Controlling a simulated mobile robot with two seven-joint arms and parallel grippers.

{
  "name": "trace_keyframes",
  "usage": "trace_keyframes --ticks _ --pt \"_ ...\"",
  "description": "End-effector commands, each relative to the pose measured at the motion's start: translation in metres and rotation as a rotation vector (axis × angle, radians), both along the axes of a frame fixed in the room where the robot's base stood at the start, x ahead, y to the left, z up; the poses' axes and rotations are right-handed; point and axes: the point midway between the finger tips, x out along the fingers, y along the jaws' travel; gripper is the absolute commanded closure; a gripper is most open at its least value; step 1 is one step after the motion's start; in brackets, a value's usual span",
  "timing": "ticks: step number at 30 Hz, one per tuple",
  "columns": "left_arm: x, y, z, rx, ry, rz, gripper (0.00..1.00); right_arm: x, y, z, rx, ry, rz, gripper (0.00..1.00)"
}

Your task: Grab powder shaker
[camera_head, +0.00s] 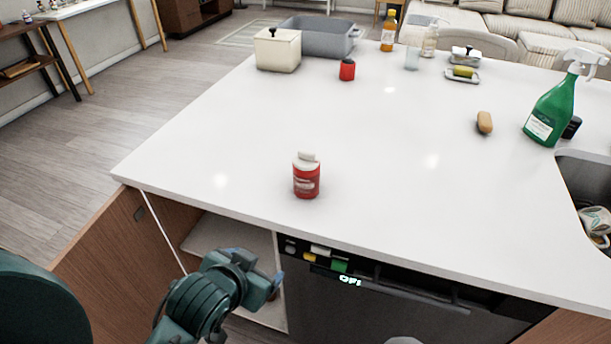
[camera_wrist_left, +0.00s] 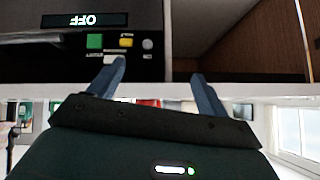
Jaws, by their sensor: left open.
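A red shaker with a white cap (camera_head: 306,178), which looks like the powder shaker, stands upright on the white countertop (camera_head: 380,150), near its front edge. My left gripper (camera_head: 257,266) is below the counter edge, in front of the open cabinet and lower left of the shaker, apart from it. In the left wrist view the two blue fingers (camera_wrist_left: 158,75) are spread with nothing between them. That view looks upside down and shows the dishwasher panel beyond the fingers. My right gripper is not in view.
A dishwasher (camera_head: 400,305) sits under the counter, beside an open cabinet shelf (camera_head: 235,243). A small red container (camera_head: 347,70), a cream canister (camera_head: 278,50), a sponge-like item (camera_head: 484,122) and a green spray bottle (camera_head: 552,108) stand farther back. Counter around the shaker is clear.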

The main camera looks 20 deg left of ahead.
Motion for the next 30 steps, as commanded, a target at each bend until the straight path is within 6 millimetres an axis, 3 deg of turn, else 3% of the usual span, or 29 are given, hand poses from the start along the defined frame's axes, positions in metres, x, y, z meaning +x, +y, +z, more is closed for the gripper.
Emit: trace_keyframes --ticks 7,13,17,18,21,23,25,27,30 --pt "0.073 -0.008 0.088 0.086 -0.398 -0.032 0.23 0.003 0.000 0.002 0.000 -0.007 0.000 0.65" --pt "0.116 -0.043 0.189 0.160 -0.840 -0.163 0.23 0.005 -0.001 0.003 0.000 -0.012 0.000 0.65" --pt "0.119 -0.093 0.269 0.242 -1.215 -0.368 0.23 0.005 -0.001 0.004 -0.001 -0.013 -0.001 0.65" --pt "0.113 -0.114 0.293 0.278 -1.341 -0.465 0.23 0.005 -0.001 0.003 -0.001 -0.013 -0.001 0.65" --pt "0.087 -0.169 0.329 0.389 -1.612 -0.763 0.23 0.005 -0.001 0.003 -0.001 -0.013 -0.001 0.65" --pt "0.069 -0.199 0.333 0.476 -1.728 -0.974 0.23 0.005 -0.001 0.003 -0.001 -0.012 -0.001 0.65" --pt "0.051 -0.227 0.323 0.596 -1.807 -1.243 0.23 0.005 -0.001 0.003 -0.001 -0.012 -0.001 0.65" --pt "0.042 -0.244 0.299 0.742 -1.812 -1.530 0.23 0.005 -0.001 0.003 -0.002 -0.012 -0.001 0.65" --pt "0.048 -0.243 0.255 0.983 -1.668 -1.937 0.23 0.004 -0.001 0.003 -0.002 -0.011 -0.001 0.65"
